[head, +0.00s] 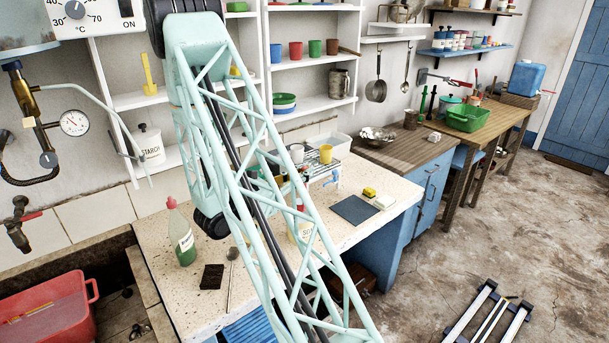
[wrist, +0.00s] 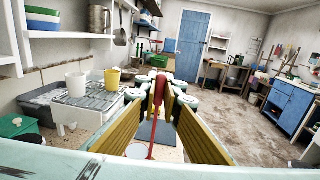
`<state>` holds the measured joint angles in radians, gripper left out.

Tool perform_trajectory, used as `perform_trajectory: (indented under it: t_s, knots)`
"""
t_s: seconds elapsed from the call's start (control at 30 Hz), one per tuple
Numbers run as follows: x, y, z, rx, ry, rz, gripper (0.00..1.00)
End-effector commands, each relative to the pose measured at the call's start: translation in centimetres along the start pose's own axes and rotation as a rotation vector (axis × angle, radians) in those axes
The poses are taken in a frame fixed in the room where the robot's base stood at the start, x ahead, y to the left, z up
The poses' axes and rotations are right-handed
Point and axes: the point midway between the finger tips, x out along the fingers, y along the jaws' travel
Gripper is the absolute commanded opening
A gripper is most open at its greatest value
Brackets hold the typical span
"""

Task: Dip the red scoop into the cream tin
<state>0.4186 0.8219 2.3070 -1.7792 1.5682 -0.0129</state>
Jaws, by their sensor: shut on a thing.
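My gripper (wrist: 158,92) is shut on the red scoop (wrist: 154,125) in the wrist view. Its two yellow-padded fingers meet at the scoop's dark red upper end, and the thin red shaft hangs down between them. A pale round shape lies beside the shaft's lower end; I cannot tell whether it is the tin's mouth. In the head view, a cream tin (head: 301,234) with lettering stands on the pale stone counter, partly hidden by my lattice arm. Red shows just above it. The scoop's bowl is hidden, so I cannot tell whether it is inside the tin.
A wire rack (head: 318,168) with a yellow cup (head: 326,153) stands behind the tin. A green bottle (head: 181,235) and a dark block (head: 212,277) are to the left.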

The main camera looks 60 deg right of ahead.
Motion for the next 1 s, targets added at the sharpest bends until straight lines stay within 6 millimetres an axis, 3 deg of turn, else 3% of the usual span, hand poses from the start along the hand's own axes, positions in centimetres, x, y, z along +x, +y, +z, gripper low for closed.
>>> perform_trajectory:
  t_s: [0.4, 1.0]
  knots:
    - [0.0, 0.0, 1.7, 0.001, 0.000, 0.000, 0.00]
    - [0.0, 0.0, 1.8, 0.001, 0.000, 0.000, 0.00]
